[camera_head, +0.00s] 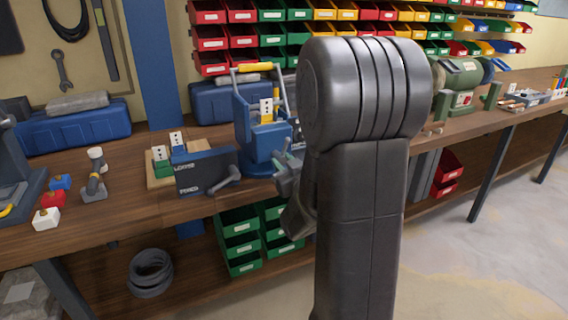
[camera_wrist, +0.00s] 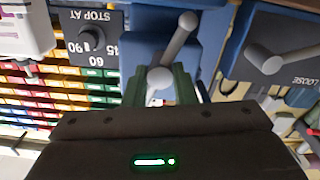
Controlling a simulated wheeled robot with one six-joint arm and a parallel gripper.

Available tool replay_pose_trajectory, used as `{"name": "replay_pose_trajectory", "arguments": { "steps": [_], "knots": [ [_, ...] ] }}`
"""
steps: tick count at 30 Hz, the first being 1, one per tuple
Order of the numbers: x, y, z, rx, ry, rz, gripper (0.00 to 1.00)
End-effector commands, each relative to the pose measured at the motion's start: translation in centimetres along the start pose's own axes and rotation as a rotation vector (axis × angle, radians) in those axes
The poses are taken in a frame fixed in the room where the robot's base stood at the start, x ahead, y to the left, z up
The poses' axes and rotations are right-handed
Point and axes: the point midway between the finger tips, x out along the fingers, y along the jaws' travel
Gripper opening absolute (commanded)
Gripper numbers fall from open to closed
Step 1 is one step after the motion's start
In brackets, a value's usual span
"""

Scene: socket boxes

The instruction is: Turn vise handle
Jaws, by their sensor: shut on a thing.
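The blue vise (camera_head: 264,142) stands on the wooden bench, left of my arm in the head view. It also shows in the wrist view (camera_wrist: 143,22). Its grey handle (camera_wrist: 174,47), a rod with a ball end, slants up and right in the wrist view. My gripper (camera_wrist: 160,82) has its green fingers shut on the handle's lower end at the vise. In the head view my gripper (camera_head: 286,172) is at the vise's right front, partly covered by my arm, and the handle is hard to make out there.
A dark panel (camera_head: 203,175) marked LOOSE and FIXED, with its own grey lever (camera_head: 226,182), stands left of the vise. A STOP AT dial (camera_wrist: 91,38) is close on the other side. Green bins (camera_head: 240,245) are under the bench.

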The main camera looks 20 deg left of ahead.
Motion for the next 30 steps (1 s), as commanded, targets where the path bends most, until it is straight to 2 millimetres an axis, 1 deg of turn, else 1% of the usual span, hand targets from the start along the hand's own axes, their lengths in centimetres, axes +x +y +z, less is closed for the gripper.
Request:
{"name": "replay_pose_trajectory", "arguments": {
  "steps": [11,17,23,30],
  "knots": [
    [0.01,0.01,-0.04,0.021,0.002,0.0,0.02],
    [0.03,0.01,0.01,0.07,0.003,0.0,0.02],
    [0.04,-0.01,0.12,0.196,0.004,0.0,0.02],
    [0.03,0.0,0.11,0.418,0.003,-0.001,0.02]
  ]
}}
